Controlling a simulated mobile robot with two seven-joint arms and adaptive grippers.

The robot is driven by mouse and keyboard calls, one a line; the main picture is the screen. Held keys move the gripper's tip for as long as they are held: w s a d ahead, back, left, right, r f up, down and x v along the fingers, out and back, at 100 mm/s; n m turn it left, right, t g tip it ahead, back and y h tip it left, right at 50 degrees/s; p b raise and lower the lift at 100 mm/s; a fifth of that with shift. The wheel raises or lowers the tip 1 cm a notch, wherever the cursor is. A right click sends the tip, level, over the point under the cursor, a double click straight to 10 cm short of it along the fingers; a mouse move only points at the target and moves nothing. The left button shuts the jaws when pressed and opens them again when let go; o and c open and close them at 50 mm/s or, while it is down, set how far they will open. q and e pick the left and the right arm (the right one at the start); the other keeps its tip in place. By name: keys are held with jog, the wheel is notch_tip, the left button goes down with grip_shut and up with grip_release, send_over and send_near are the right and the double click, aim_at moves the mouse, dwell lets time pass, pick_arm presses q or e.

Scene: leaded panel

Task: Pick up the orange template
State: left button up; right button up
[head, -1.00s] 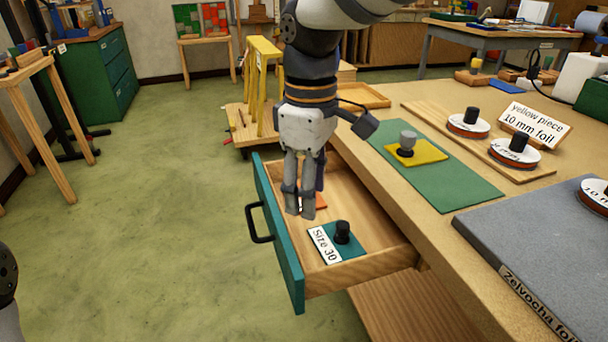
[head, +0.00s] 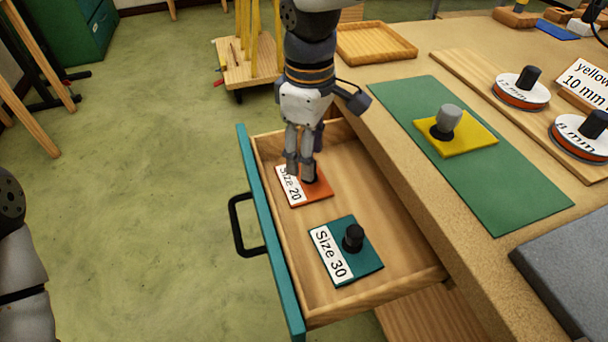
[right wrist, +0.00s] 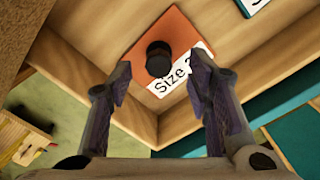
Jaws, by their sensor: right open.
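The orange template (head: 318,190) lies flat in the open drawer, with a black knob and a white "Size 20" label (head: 290,185). In the right wrist view the orange template (right wrist: 178,30) lies ahead of the fingers, its black knob (right wrist: 159,59) roughly between their tips. My right gripper (head: 302,172) is open and points down over the template; in the head view it hides part of the template and knob. The right wrist view shows its two fingers (right wrist: 160,80) apart, with nothing held. My left gripper is not in view.
A teal "Size 30" template (head: 365,262) lies nearer in the same drawer (head: 390,225). The worktop beside it holds a green mat (head: 510,195) with a yellow template (head: 470,140), foil reels (head: 520,95) and a wooden tray (head: 375,45).

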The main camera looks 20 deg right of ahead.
aim_at(298, 194)
notch_tip(298, 194, down, 3)
jog(key=shift+w+r, duration=0.1)
grip_shut()
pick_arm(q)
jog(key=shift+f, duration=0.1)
